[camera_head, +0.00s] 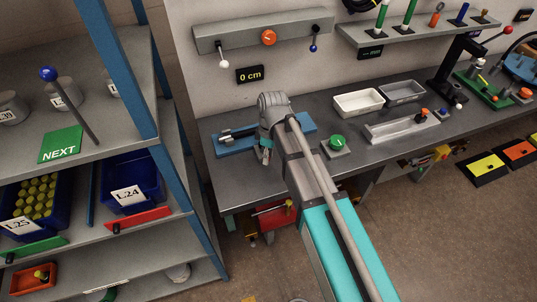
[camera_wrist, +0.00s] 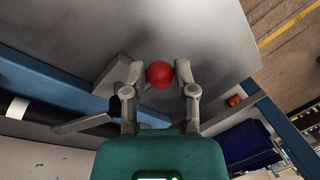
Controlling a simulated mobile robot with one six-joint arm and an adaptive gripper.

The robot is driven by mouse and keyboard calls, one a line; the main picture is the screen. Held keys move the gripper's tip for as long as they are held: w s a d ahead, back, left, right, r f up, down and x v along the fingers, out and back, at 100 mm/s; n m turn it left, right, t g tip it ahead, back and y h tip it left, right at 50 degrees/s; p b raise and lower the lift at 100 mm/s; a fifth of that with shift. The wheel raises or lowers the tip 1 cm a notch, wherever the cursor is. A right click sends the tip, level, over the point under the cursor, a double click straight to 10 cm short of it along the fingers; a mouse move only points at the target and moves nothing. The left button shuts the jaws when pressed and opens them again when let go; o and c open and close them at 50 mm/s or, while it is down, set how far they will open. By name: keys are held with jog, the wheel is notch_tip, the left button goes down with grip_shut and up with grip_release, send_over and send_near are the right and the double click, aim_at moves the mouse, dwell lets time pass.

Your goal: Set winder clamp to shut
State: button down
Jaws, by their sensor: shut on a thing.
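The winder, a blue base plate (camera_head: 300,123) with a dark roller (camera_head: 240,132) on it, lies on the left part of the workbench. My gripper (camera_head: 265,154) is at its front edge, pointing down. In the wrist view, my gripper (camera_wrist: 160,70) has a red ball knob (camera_wrist: 160,75) between its fingertips and is shut on it. The blue base (camera_wrist: 40,76) and a black roller with a white end (camera_wrist: 18,108) show at the left. A grey bar (camera_wrist: 80,124) reaches toward the fingers. My gripper hides the knob in the head view, and I cannot tell the clamp's position.
A green button box (camera_head: 337,143) stands right of my arm. White (camera_head: 358,103) and grey trays (camera_head: 402,92) lie behind it. A blue-framed shelf (camera_head: 120,60) with bins stands close at left. A wall panel with levers (camera_head: 235,38) hangs above the bench.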

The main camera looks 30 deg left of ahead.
jog(key=shift+w+a, duration=0.15)
jog(key=shift+w, duration=0.05)
jog(key=shift+c, duration=2.1)
grip_release()
jog(key=shift+a+f, duration=0.1)
jog(key=shift+s, duration=0.1)
jog(key=w+d+m, duration=0.1)
jog(key=w+d, duration=0.1)
jog(key=d, duration=0.2)
jog(key=w+d+m, duration=0.2)
jog(key=d, duration=0.3)
jog(key=w+d+m, duration=0.2)
jog(key=d, duration=0.2)
jog(key=shift+w+d+t, duration=0.2)
jog(key=shift+w+t, duration=0.1)
jog(key=shift+w, duration=0.1)
jog(key=w+d+m+t, duration=0.1)
jog(key=d+m, duration=1.4)
jog(key=d, duration=2.1)
jog(key=shift+w+d+t, duration=0.2)
jog(key=shift+w+t, duration=0.05)
jog(key=shift+t, duration=0.05)
